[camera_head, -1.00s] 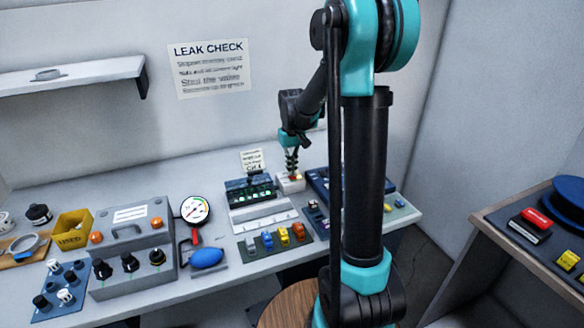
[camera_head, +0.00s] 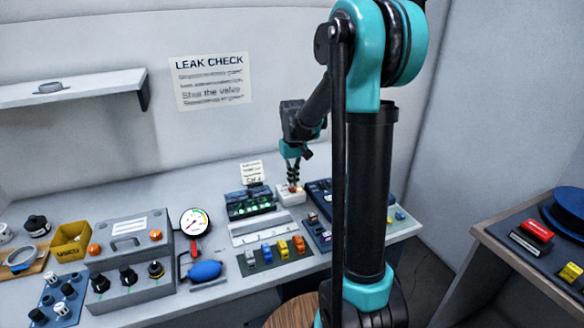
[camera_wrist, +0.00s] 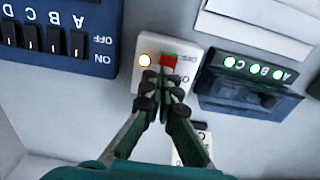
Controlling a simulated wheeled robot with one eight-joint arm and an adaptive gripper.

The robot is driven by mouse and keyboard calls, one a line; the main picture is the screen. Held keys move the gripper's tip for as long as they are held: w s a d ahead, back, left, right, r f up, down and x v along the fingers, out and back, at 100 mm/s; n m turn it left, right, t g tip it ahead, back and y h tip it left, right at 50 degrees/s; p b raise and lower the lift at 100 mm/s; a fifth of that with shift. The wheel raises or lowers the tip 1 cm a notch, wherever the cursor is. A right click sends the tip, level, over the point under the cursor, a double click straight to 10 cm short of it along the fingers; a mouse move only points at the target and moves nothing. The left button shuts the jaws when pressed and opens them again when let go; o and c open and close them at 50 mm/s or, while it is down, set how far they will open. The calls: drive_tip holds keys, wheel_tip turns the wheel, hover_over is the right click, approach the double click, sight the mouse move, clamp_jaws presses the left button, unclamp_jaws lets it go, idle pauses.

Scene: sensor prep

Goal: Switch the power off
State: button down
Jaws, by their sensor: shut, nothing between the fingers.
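A green edge shows along the rocker, and the lettering on the box is upside down and partly covered. In the head view the same white box (camera_head: 290,195) sits on the bench beside the green-lit unit. My gripper (camera_wrist: 166,80) is shut and empty, its fingertips over the box right at the rocker. I cannot tell whether they touch it. In the head view my gripper (camera_head: 292,181) points down at the box.
A dark unit with green lamps A, B, C (camera_wrist: 256,69) stands close on one side. A blue panel with black switches (camera_wrist: 40,36) is on the other. On the bench are coloured connectors (camera_head: 267,252), a gauge (camera_head: 195,222) and a grey case (camera_head: 130,260).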

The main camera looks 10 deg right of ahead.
wheel_tip(320, 180, up, 13)
drive_tip(key=w, duration=0.2)
drive_tip(key=shift+w+a+r, duration=0.15)
drive_tip(key=shift+w+a, duration=0.1)
drive_tip(key=shift+w, duration=0.15)
